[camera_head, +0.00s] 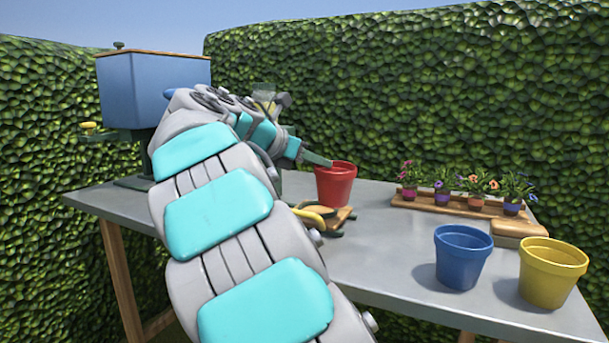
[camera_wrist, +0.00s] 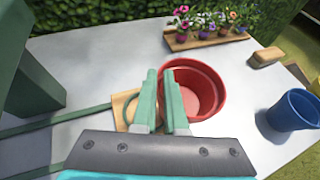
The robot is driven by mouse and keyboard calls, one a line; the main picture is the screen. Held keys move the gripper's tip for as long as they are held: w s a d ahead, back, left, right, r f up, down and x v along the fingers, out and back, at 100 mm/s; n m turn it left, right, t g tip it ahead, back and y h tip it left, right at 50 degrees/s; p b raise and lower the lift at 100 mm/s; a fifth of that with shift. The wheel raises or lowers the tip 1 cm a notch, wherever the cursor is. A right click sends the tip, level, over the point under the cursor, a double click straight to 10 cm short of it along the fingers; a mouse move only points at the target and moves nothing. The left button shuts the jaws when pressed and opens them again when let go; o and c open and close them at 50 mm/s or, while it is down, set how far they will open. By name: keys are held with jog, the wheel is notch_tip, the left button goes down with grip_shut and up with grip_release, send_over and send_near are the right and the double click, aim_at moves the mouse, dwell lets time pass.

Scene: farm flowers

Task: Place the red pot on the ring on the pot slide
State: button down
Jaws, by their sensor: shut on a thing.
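The red pot (camera_head: 336,188) is upright and empty near the middle of the table. It also shows in the wrist view (camera_wrist: 205,92). My gripper (camera_head: 329,163) is shut on the pot's left rim, with its two fingers (camera_wrist: 160,72) on either side of the wall. Green rails (camera_wrist: 62,118), apparently of the pot slide, run in from the left. A small wooden plate (camera_head: 341,217) lies at their end, just in front of the pot. My fingers and the pot hide part of that end, and I cannot make out the ring clearly. I cannot tell if the pot touches anything below.
A blue pot (camera_head: 462,257) and a yellow pot (camera_head: 551,272) stand at the front right. A wooden tray (camera_head: 440,206) of potted flowers and a wooden block (camera_head: 519,229) lie behind them. A blue hopper (camera_head: 150,92) stands at the left. The table between is clear.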

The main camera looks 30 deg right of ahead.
jog(key=shift+w+a+f+b, duration=0.1)
jog(key=shift+w+f+b, duration=0.1)
jog(key=shift+w+f, duration=0.65)
jog(key=shift+w+a+f+b, duration=0.15)
jog(key=shift+w+f, duration=0.45)
jog(key=shift+w, duration=0.55)
jog(key=shift+w+f+b, duration=0.2)
jog(key=shift+w+f, duration=0.5)
jog(key=shift+w, duration=0.3)
jog(key=c, duration=0.9)
grip_release()
jog(key=shift+c, duration=0.2)
jog(key=shift+r, duration=0.1)
jog(key=p+v, duration=0.2)
jog(key=v, duration=1)
